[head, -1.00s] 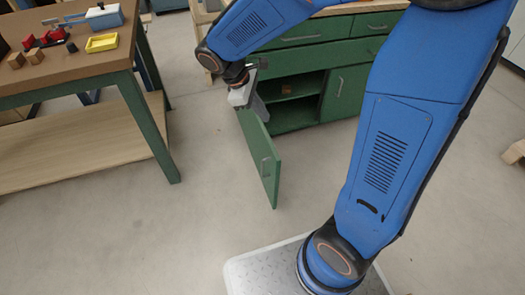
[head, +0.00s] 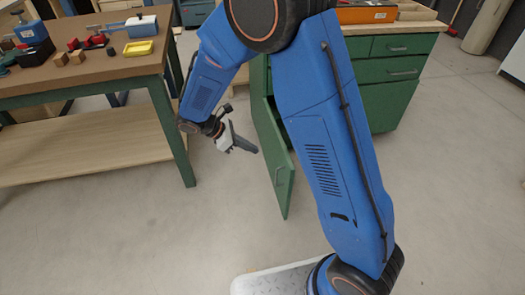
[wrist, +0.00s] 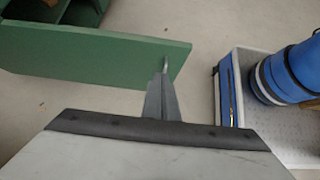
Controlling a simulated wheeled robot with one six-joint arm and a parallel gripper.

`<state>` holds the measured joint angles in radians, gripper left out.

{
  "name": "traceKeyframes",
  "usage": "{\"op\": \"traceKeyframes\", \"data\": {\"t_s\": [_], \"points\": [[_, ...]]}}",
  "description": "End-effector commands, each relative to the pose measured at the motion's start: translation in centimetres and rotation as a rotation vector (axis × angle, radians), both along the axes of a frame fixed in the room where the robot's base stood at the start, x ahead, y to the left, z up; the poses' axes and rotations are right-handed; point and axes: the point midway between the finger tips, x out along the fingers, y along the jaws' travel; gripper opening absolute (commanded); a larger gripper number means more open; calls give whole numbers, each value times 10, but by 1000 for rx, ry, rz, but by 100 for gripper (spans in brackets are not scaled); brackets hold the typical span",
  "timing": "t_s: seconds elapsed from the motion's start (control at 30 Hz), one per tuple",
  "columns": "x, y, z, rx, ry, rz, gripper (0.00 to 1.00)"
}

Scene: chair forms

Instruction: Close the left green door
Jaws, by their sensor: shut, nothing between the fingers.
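The left green door (head: 272,150) of the green cabinet stands open, swung out into the room. Its metal handle (head: 278,176) is near the free edge. In the wrist view the door (wrist: 85,55) spans the upper left, with its free edge toward the right. My gripper (head: 250,149) is shut and empty, pointing right at the door's left side in the head view. In the wrist view the fingertips (wrist: 164,72) overlap the door near its handle; I cannot tell whether they touch it. My arm hides much of the cabinet opening.
The green cabinet (head: 385,101) has drawers and a wooden top with an orange tray (head: 366,14). A workbench (head: 90,73) with blocks, tools and a yellow tray (head: 138,48) stands at left, its green leg near my arm. The floor (head: 130,235) in front is clear.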

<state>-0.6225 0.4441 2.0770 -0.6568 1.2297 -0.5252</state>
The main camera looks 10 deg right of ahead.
Motion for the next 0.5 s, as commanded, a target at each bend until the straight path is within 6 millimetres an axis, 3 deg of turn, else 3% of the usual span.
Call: {"op": "traceKeyframes", "data": {"t_s": [0.5], "points": [[-1, -63, -62, 0, 3, -3, 0]]}}
